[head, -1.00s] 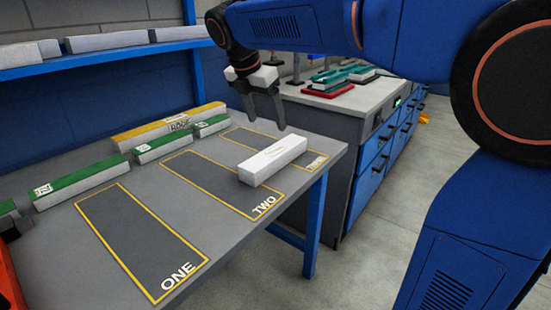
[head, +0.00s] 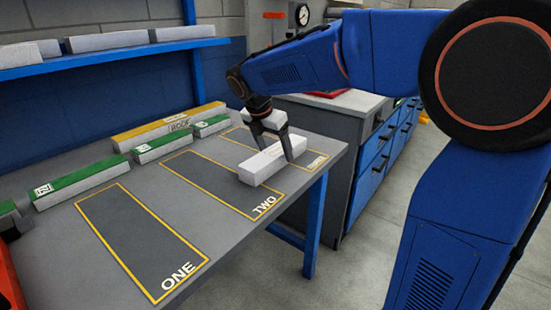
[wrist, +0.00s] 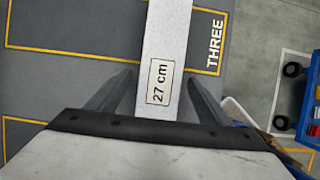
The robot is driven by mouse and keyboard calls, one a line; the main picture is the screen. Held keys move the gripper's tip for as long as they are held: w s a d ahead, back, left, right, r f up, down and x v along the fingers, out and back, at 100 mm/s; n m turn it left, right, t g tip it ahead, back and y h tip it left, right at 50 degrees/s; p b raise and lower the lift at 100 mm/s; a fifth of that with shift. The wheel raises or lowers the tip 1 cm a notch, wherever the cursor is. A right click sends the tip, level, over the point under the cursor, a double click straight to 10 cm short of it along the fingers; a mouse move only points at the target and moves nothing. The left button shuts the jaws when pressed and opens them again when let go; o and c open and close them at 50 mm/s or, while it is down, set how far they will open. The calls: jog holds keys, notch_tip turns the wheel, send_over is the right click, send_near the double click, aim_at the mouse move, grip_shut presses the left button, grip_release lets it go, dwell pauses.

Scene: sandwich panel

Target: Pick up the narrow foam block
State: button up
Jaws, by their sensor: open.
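A long white foam block (head: 258,173) lies on the grey table, between the outlined areas TWO and THREE. In the wrist view the white block (wrist: 170,30) carries a "27 cm" label and runs away from me. My gripper (head: 276,150) is low over the block's far part and points down. It is open, and in the wrist view my gripper's fingers (wrist: 158,78) are on either side of the block, with a gap visible on each side. I cannot tell how far down the fingertips reach. Part of the block's far end is hidden behind a finger in the head view.
Several green-topped blocks (head: 80,183) and a yellow-topped block (head: 165,127) lie along the back of the table. Area ONE (head: 140,240) is empty. A blue shelf (head: 110,57) with white blocks hangs at back left. A drawer cabinet (head: 370,150) stands beyond the table's right edge.

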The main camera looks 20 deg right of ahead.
jog(key=shift+x, duration=0.75)
jog(key=shift+c, duration=0.3)
jog(key=c, duration=1.1)
